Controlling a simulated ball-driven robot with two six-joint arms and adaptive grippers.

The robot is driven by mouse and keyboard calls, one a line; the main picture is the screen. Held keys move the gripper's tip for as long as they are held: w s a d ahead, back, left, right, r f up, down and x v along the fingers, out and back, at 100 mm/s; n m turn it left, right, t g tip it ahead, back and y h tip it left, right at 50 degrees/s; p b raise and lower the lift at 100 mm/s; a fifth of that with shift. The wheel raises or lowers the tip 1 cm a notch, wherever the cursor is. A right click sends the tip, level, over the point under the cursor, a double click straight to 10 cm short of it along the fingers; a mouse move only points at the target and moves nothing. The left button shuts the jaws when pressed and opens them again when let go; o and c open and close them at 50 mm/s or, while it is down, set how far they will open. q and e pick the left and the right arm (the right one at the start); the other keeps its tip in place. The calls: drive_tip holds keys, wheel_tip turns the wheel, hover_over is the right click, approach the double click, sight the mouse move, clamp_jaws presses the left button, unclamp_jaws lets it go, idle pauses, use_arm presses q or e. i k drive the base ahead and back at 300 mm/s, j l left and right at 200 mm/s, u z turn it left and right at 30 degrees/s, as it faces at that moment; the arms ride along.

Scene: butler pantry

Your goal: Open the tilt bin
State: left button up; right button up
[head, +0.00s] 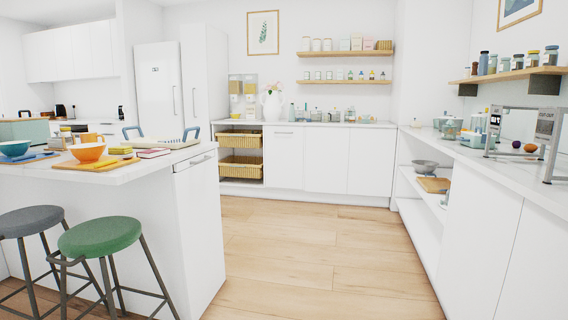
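No part is marked as the tilt bin, so I cannot tell for sure which front it is. A tall white panel (203,230) with a horizontal bar handle near its top forms the end of the island at left. It looks closed, flush with the island. Another white front (283,162) with a small handle at its top is in the back counter, right of the baskets, and is closed. Neither of my grippers is in view.
Wooden floor (315,255) is clear between the island and the right counter. A green stool (100,236) and a grey stool (38,221) stand before the island. Wicker baskets (240,165) sit in the back counter. Open shelves (422,205) are at right.

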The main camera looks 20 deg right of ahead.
sight(284, 144)
drive_tip(key=i+l+z, duration=0.25)
drive_tip(key=i, duration=0.2)
drive_tip(key=i+z, duration=0.25)
drive_tip(key=i, duration=0.15)
drive_tip(key=i+z, duration=0.2)
drive_tip(key=i, duration=2.35)
drive_tip(key=i+l, duration=0.1)
drive_tip(key=i, duration=2.15)
drive_tip(key=j+u, duration=0.05)
drive_tip(key=j, duration=0.05)
